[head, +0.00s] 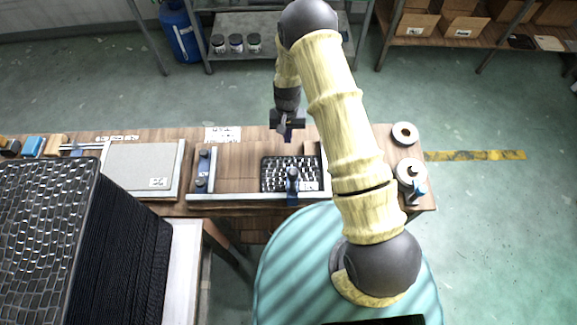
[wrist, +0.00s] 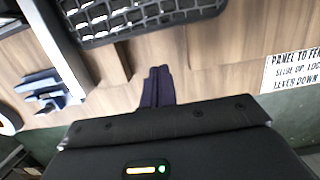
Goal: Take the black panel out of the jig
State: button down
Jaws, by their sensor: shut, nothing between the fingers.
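The black panel (head: 277,172), a dark grid with pale openings, lies flat in the right part of the jig (head: 225,197). In the wrist view the panel (wrist: 145,17) crosses the top edge and is only partly seen. A dark blue lever clamp (head: 292,183) stands at the panel's front edge and hides a little of it. My gripper (head: 288,137) is behind the panel, towards the bench's far edge, apart from it. In the wrist view its fingertips (wrist: 157,87) are together and empty, over bare wood.
A grey plate (head: 140,168) lies further left. A tall stack of black panels (head: 60,235) fills the lower left. A blue-grey fitting (wrist: 48,88) and a printed label (wrist: 293,70) flank my gripper.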

jog(key=s+p, duration=0.1)
jog(key=s, duration=0.2)
jog(key=s+p, duration=0.2)
jog(key=s, duration=0.2)
jog(key=s+p, duration=0.1)
jog(key=s, duration=0.3)
jog(key=shift+s+a+r, duration=0.2)
jog(key=shift+r, duration=0.05)
jog(key=shift+f+p, duration=0.6)
jog(key=shift+p, duration=0.1)
jog(key=shift+w+f+b, duration=0.1)
jog(key=shift+f+b, duration=0.35)
jog(key=shift+b, duration=0.05)
jog(key=shift+s, duration=0.2)
jog(key=shift+d, duration=0.1)
